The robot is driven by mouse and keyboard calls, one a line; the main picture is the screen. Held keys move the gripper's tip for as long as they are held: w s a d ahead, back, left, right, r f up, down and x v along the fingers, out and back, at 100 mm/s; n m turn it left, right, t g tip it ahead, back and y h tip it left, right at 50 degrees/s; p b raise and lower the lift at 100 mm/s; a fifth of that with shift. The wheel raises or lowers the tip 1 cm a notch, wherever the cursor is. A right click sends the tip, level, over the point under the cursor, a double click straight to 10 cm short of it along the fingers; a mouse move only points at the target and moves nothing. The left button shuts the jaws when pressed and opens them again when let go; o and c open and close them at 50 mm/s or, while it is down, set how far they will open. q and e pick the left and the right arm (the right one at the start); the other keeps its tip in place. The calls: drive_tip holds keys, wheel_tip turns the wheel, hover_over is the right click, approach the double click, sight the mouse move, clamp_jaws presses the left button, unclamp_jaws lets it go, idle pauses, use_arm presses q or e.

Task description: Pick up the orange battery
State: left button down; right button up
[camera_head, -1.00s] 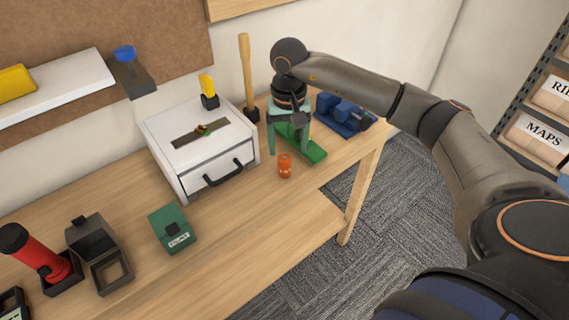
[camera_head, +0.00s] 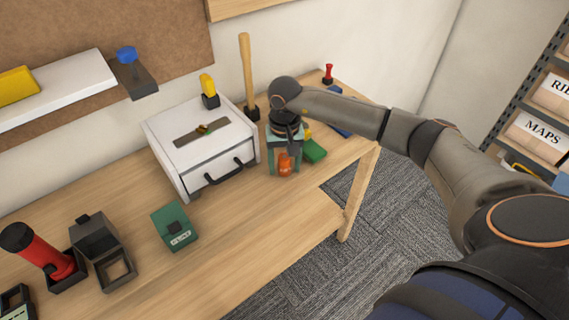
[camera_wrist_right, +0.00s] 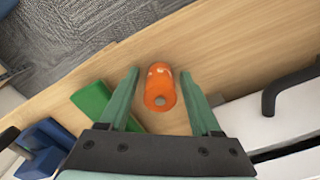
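The orange battery (camera_head: 285,165) stands on the wooden workbench, to the right of the white drawer box. My right gripper (camera_head: 285,172) is over it, with its green fingers on either side in the head view. In the right wrist view the battery (camera_wrist_right: 159,88) lies between the two open fingers (camera_wrist_right: 164,88), with a gap visible on each side. The fingers do not appear to touch it. My left gripper is not in view.
The white drawer box (camera_head: 203,140) with a black handle is close to the left of my right gripper. A green block (camera_head: 315,151) and a blue tool (camera_wrist_right: 45,148) lie on the other side. A green case (camera_head: 174,226) stands nearer the front. The bench's front edge is close.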

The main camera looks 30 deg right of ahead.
clamp_jaws()
drive_tip(key=shift+r, duration=0.1)
idle(0.5)
drive_tip(key=shift+r, duration=0.45)
drive_tip(key=s+a+r+n, duration=0.5)
drive_tip(key=s+a+r, duration=0.5)
drive_tip(key=shift+s+r+p, duration=0.2)
drive_tip(key=shift+r+p, duration=0.1)
drive_tip(key=shift+r, duration=0.1)
